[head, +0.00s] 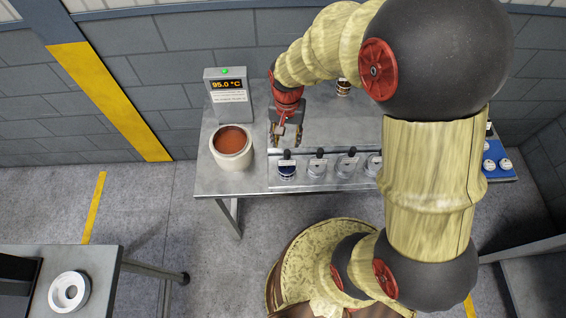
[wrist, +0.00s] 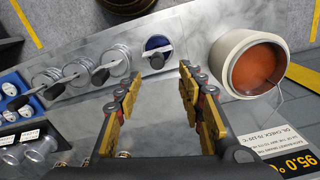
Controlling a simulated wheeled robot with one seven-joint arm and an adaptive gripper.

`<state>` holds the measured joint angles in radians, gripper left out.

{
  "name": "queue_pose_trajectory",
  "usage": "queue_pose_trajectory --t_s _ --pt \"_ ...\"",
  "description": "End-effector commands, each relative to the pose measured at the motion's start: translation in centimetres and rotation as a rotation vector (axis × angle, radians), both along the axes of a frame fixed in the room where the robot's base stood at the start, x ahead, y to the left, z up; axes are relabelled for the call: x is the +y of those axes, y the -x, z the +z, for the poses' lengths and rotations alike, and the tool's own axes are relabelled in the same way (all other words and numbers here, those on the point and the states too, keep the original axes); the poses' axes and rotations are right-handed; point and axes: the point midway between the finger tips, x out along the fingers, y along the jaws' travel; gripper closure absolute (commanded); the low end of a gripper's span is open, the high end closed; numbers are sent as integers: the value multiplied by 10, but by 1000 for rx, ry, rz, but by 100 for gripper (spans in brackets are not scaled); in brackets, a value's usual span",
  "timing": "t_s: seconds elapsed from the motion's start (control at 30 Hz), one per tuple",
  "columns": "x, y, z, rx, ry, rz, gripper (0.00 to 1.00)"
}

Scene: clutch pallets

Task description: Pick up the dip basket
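I cannot tell for sure which thing is the dip basket. A row of round metal pieces with dark upright handles stands along the bench front; the leftmost in the head view, a dark blue-rimmed one (head: 287,171), also shows in the wrist view (wrist: 158,43). Beside it stands a pale round pot (head: 231,160) of reddish-brown liquid, also in the wrist view (wrist: 220,62). My gripper (head: 287,132) is above the bench, behind the blue-rimmed piece and right of the pot. In the wrist view my gripper (wrist: 160,85) is open, with nothing between its fingers.
A display box (head: 228,97) reading 95.0 °C stands behind the pot. A small dark brown cup-like thing (head: 343,88) is at the bench's back. A blue tray (head: 489,168) with white-topped pieces lies at the right. A pale ring (head: 57,296) sits on another table at lower left.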

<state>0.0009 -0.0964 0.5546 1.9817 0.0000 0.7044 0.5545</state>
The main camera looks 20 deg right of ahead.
Motion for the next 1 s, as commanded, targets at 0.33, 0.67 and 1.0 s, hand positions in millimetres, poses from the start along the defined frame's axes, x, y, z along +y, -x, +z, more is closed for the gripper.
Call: queue_pose_trajectory --t_s 0.33,0.67,1.0 --pt "0 1 -26 -1 0 -22 61" --pt "0 8 -69 0 0 -21 61" --pt "0 7 -77 -4 0 -21 61"
